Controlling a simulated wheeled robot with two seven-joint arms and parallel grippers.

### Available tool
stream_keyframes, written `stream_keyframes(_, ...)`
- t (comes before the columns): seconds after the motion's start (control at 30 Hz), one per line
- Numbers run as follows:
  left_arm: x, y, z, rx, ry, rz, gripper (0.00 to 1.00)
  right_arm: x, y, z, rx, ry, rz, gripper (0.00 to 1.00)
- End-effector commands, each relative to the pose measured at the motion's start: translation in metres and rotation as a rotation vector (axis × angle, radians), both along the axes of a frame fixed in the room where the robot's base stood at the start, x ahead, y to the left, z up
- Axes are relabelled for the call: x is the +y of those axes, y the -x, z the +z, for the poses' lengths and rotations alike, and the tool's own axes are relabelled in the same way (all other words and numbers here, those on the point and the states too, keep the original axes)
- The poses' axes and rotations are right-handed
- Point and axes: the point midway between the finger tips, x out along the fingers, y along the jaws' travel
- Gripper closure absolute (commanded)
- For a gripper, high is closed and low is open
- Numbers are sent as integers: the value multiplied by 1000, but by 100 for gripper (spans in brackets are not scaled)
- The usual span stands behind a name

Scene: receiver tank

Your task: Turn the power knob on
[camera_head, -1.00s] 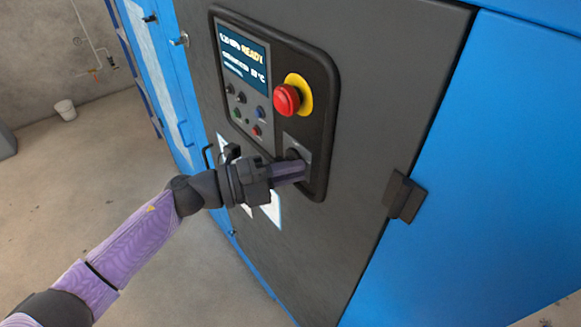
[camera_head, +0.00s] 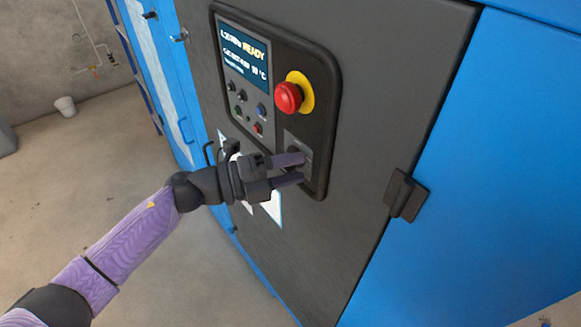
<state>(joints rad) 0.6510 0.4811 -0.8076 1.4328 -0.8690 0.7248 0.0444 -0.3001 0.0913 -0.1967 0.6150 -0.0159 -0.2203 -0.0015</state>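The power knob (camera_head: 294,152) is a dark round knob on a grey plate at the lower right of the control panel (camera_head: 321,125). It is partly hidden behind my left gripper. My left gripper (camera_head: 302,170) is in front of that plate, with its two purple fingers pointing at the panel. The fingers are spread, with a gap between them, and their tips are at or close to the knob. I cannot tell whether they touch it or which way the knob points. My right gripper is out of view.
A red emergency button (camera_head: 288,97) on a yellow base sticks out above the knob. Small buttons (camera_head: 249,106) sit under the screen. A black latch (camera_head: 405,195) juts from the grey door at the right.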

Motion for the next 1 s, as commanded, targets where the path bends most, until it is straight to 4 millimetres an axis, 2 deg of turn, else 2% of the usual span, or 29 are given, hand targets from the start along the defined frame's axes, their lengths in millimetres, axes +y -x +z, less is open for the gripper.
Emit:
stream_keyframes(0.17, 6, 2, 0, 1, 1, -1, 49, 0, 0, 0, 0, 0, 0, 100)
stream_keyframes(0.4, 63, 15, -2, 2, -3, 3, 49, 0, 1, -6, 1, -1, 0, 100)
stream_keyframes(0.5, 82, 20, -1, 1, -2, 2, 49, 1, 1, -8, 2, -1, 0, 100)
stream_keyframes(0.6, 94, 23, 0, 0, -1, 1, 49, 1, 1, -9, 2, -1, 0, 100)
stream_keyframes(1.0, 97, 24, 1, 0, 1, 0, 49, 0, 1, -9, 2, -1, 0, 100)
